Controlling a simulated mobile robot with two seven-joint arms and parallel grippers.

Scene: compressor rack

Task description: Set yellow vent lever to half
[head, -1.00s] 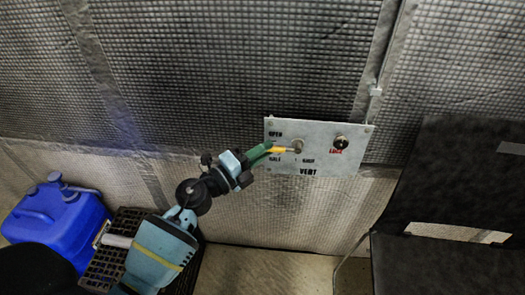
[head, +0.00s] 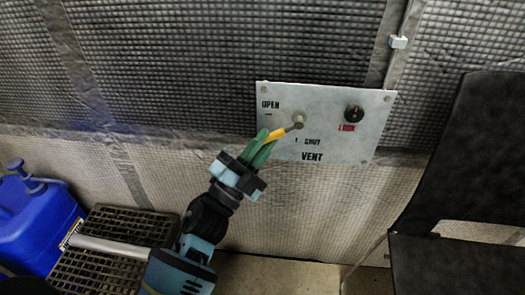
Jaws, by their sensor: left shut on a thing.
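The yellow vent lever (head: 279,135) sits on a pale panel (head: 340,103) on the padded wall. It pivots on a round hub at its right end and points left and down from there. The panel is marked OPEN at upper left, SHUT below the hub and VENT at the bottom. My left gripper (head: 263,144) is shut on the lever's outer end with its green fingers. The gripper and lever cover the HALF marking. My right gripper is not in view.
A black knob (head: 354,113) marked LOCK is on the panel's right side. A dark chair (head: 455,150) stands at right. A blue jerrycan (head: 35,225) and a dark crate (head: 115,225) are at lower left. The floor below the panel looks clear.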

